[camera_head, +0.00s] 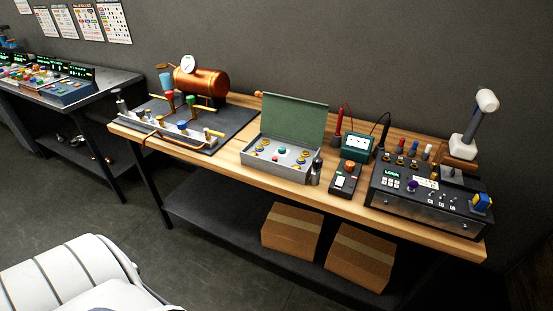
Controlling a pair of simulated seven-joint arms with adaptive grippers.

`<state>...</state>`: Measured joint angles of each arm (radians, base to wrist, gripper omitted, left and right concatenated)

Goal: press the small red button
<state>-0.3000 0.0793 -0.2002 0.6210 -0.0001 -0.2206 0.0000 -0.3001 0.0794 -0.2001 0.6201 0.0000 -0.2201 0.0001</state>
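Which item is the small red button is hard to tell at this size. A small red round part (275,160) shows inside the open grey box with the green lid (294,116), among yellow rings and a teal knob. A small dark device (343,184) to the right of the box carries an orange-red knob (350,165). The black control panel (420,206) at the right has a purple knob, small switches and a blue-and-yellow part at its right end. Neither of my grippers shows in this view.
The wooden bench (222,158) also bears a copper boiler (203,82) on a dark mat, a green meter (357,147) with leads, and a lever with a pale knob (487,101). Cardboard boxes (292,231) sit on the lower shelf. Another console (60,90) stands far left.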

